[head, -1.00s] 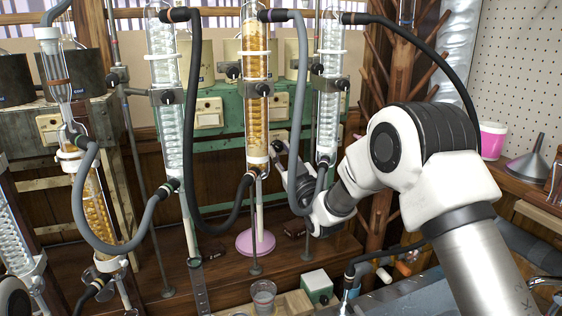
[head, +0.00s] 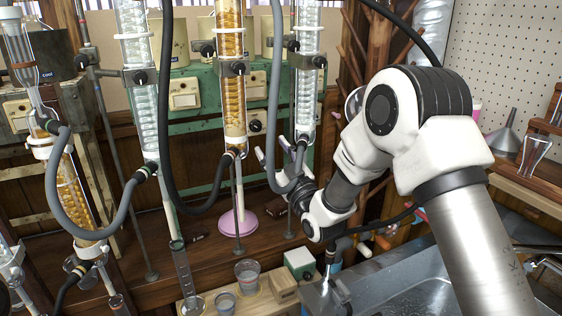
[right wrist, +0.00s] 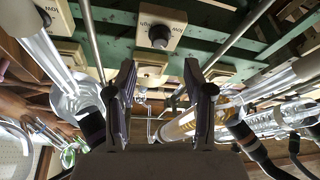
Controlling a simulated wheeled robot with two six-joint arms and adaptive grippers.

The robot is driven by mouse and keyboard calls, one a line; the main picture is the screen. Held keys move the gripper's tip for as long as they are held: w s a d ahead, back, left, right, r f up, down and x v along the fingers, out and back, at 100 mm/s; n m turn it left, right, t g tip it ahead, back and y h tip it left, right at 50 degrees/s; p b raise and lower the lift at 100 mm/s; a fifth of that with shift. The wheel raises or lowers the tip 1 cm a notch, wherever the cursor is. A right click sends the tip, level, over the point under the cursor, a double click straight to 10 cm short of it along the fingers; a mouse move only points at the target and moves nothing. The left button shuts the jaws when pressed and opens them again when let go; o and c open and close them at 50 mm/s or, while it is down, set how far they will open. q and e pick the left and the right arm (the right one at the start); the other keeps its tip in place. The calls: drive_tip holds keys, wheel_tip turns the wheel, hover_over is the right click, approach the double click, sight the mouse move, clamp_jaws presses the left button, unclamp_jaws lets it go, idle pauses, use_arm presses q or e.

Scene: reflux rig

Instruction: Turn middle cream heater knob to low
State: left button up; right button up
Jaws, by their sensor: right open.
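Cream heater boxes with knobs are on the green rack (head: 180,129). One cream heater (head: 257,114) with a black knob (head: 256,126) shows just right of the amber condenser in the head view. The right wrist view shows a cream heater box (right wrist: 178,18) with a black knob (right wrist: 159,36), its labels upside down; the knob's setting is too small to read. My right gripper (head: 280,152) is below and in front of the heater in the head view. In the wrist view its open, empty fingers (right wrist: 160,75) are apart from the knob. My left gripper is not in view.
The amber condenser (head: 232,100) and a clear condenser (head: 308,100) stand close on either side. A grey hose (head: 275,90) hangs close by my right gripper. Cups (head: 247,273) and a small green-and-white box (head: 299,263) sit below.

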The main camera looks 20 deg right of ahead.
drive_tip(key=v, duration=0.5)
drive_tip(key=m+t+h+b, duration=0.4)
drive_tip(key=m+t+h, duration=0.1)
drive_tip(key=m, duration=0.2)
approach(258, 130)
drive_tip(key=shift+m+h, duration=0.5)
drive_tip(key=p+x, duration=0.1)
drive_tip(key=x, duration=0.7)
drive_tip(key=shift+w+a+r, duration=0.1)
drive_tip(key=shift+w+a, duration=0.05)
drive_tip(key=shift+w, duration=0.05)
drive_tip(key=shift+s, duration=0.1)
drive_tip(key=shift+y, duration=0.3)
clamp_jaws()
